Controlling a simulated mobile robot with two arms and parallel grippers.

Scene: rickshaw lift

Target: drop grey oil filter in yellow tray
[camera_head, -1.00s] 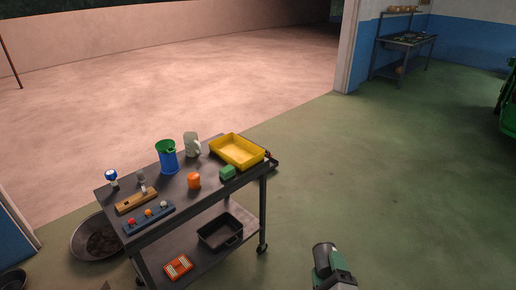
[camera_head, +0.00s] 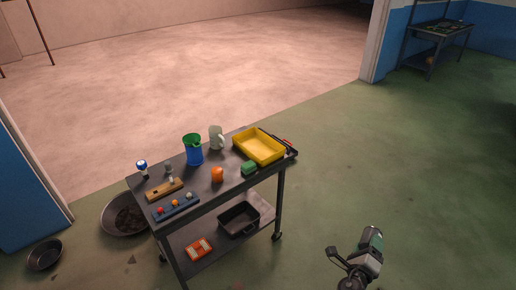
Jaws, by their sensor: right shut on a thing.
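The yellow tray (camera_head: 279,161) stands empty on the cart's top shelf, at its far right corner. My right gripper (camera_head: 352,272) is low in the picture, right of the cart and apart from it. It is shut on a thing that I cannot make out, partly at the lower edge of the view. I cannot tell whether that thing is the grey oil filter. A small grey piece (camera_head: 168,168) stands by a wooden block on the cart; I cannot tell what it is. My left gripper is not in view.

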